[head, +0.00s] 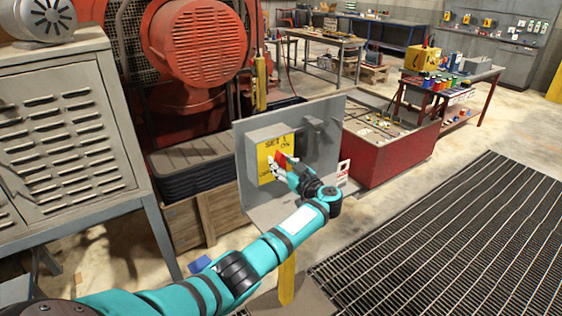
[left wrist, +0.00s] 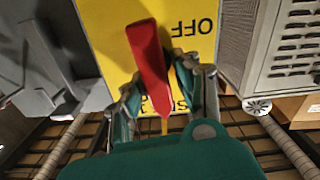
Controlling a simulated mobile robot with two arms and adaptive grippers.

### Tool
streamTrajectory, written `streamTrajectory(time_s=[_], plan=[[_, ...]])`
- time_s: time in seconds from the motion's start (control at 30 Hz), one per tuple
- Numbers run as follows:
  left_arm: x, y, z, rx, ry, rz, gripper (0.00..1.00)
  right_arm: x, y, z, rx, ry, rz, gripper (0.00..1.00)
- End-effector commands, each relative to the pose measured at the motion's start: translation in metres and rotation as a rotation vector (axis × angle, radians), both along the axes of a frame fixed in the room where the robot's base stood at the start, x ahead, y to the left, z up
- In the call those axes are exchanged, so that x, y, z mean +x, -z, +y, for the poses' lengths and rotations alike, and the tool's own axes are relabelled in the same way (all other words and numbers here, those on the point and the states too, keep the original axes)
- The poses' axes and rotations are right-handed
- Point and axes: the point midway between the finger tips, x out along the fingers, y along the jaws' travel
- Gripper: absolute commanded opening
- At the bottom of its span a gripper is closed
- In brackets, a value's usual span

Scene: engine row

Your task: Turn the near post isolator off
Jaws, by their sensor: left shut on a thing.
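The near post isolator is a grey box with a yellow plate (head: 267,157) on a grey backing panel (head: 331,120), carried by a yellow post (head: 287,278). The plate reads SET 1 and ON in the head view. In the left wrist view the plate (left wrist: 96,22) is upside down and shows OFF at upper right. The red handle (head: 281,160) is partly hidden by my fingers; in the left wrist view the handle (left wrist: 148,60) stands nearly upright, slightly tilted. My left gripper (head: 284,168) is shut on the red handle, in front of the plate. My right gripper is out of view.
A grey louvred cabinet (head: 65,130) stands at left, with red machinery (head: 200,40) behind. A red-sided bin (head: 395,155) stands just right of the panel. A dark floor grating (head: 460,240) lies at lower right, bare. Workbenches stand farther back.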

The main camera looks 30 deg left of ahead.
Motion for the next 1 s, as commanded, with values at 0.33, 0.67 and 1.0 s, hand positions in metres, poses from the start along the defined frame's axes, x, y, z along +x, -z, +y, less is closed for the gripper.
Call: streamTrajectory(time_s=[0.33,0.67,1.0], plan=[[-0.004,0.009,0.0,-0.128,0.001,-0.285,0.0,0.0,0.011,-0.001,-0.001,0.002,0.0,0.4],[-0.007,0.012,0.001,-0.244,0.001,-0.566,0.0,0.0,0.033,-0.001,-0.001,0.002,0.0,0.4],[-0.009,0.015,0.002,-0.346,0.001,-0.813,0.0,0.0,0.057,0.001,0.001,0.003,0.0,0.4]])
